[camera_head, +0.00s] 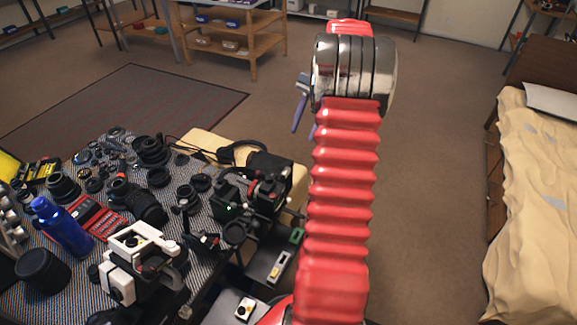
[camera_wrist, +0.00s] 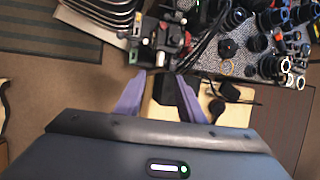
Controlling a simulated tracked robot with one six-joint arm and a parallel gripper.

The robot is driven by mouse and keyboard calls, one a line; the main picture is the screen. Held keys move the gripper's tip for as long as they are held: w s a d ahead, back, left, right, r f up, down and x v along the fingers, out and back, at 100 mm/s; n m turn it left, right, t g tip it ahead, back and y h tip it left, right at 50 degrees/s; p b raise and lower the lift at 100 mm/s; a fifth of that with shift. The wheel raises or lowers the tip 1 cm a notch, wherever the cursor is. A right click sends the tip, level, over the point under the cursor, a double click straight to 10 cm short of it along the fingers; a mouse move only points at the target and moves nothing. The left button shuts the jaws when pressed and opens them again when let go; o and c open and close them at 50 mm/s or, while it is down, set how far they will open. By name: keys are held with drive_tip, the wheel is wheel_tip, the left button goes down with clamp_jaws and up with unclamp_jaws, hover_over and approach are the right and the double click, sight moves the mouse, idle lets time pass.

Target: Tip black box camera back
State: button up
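A black box-shaped thing (camera_head: 270,164) with a dark strap lies on a pale yellow pad beside the table, in the head view. It looks like the black box camera, but I cannot tell for sure. In the wrist view a black boxy shape (camera_wrist: 172,90) on the pale pad shows between the purple fingers, well beyond them. A second dark box (camera_head: 228,198) with a small green light stands at the table's right edge. My gripper (camera_wrist: 161,78) is open and empty, its two fingers apart. In the head view its fingers show left of the wrist, high above the floor.
The patterned table (camera_head: 205,262) is crowded with lenses, a blue bottle (camera_head: 62,228), red cases (camera_head: 97,222) and a white device (camera_head: 140,243). Shelves (camera_head: 225,35) stand behind. A bed (camera_head: 540,190) is at the right. The floor between bed and table is clear.

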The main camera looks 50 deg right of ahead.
sight(288, 170)
idle(0.3)
drive_tip(key=x, duration=1.3)
drive_tip(key=shift+a+f, duration=0.15)
drive_tip(key=shift+f, duration=0.2)
clamp_jaws()
drive_tip(key=shift+a, duration=0.2)
drive_tip(key=shift+d, duration=0.2)
